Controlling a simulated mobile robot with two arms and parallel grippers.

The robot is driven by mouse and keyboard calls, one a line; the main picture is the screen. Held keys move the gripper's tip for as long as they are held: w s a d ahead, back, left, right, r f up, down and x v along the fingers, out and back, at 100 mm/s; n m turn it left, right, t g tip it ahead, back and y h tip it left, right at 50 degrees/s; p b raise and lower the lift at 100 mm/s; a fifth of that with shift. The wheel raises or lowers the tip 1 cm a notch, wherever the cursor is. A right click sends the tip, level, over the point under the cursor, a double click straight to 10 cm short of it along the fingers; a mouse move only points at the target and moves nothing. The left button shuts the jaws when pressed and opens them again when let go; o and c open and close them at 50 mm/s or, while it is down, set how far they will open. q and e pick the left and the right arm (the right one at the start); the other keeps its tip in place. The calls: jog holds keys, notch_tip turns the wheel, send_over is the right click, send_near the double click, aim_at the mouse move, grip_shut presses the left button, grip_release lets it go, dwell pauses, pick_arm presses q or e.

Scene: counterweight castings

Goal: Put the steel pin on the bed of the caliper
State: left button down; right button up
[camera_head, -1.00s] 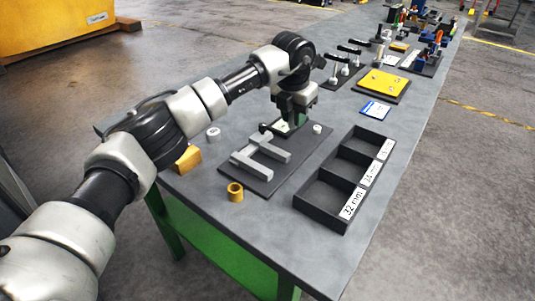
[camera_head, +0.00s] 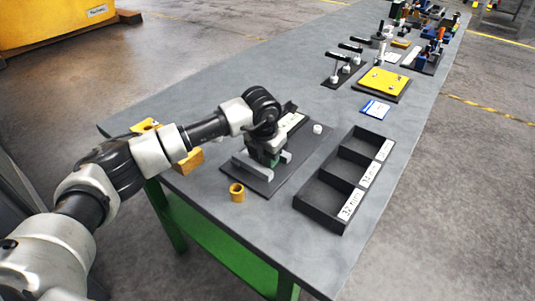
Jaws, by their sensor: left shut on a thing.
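The caliper (camera_head: 252,168) is a light grey frame with two upright jaws on a dark base plate (camera_head: 290,178). My left gripper (camera_head: 264,162) is low over it, between the two jaws, pointing down. It is shut on the steel pin, but its fingers and the caliper hide the pin almost wholly. I cannot tell whether the pin touches the bed. My right gripper is not in view.
A black sorting tray (camera_head: 322,212) with size labels stands right of the caliper. A brass ring (camera_head: 237,192) is in front, and a small pale cylinder (camera_head: 317,128) behind. A wooden block (camera_head: 188,160) is at the left. A blue card (camera_head: 375,109) and yellow plate (camera_head: 384,80) lie further back.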

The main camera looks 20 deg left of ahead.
pick_arm(q)
jog(key=c, duration=1.3)
grip_release()
jog(key=shift+f, duration=0.1)
jog(key=o, duration=0.4)
jog(key=shift+r, duration=0.3)
jog(key=r, duration=0.4)
jog(key=s+r+b, duration=0.1)
jog(key=r, duration=0.2)
jog(key=r+b, duration=0.1)
jog(key=r, duration=0.3)
jog(key=shift+s+a+r, duration=0.25)
jog(key=shift+s+r, duration=0.05)
jog(key=shift+s, duration=0.05)
